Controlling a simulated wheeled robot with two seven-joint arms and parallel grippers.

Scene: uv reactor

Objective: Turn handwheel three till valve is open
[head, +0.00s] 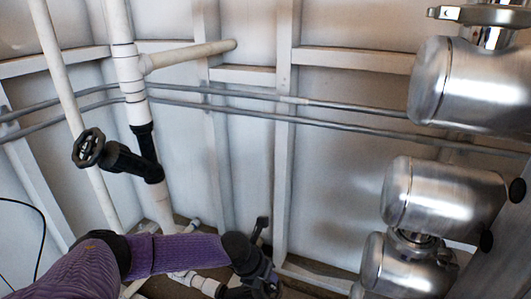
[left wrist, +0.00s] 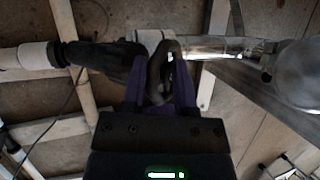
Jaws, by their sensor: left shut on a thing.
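In the left wrist view, a black handwheel (left wrist: 160,72) stands edge-on between the two purple fingers of my left gripper (left wrist: 160,88), which is shut on its rim. Its dark valve body (left wrist: 98,60) joins a horizontal pipe to the left. In the head view my left gripper (head: 262,280) is low in the centre, and its arm hides most of this handwheel and valve. A second black handwheel (head: 88,148) sits on an angled valve on the upright white pipe, apart from my gripper. No number shows on either wheel. My right gripper is out of view.
Shiny metal cylinders (head: 440,195) stand at the right. White pipes (head: 125,70) rise at the left, and thin grey conduits (head: 330,123) cross the wall. Open space lies before the middle wall.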

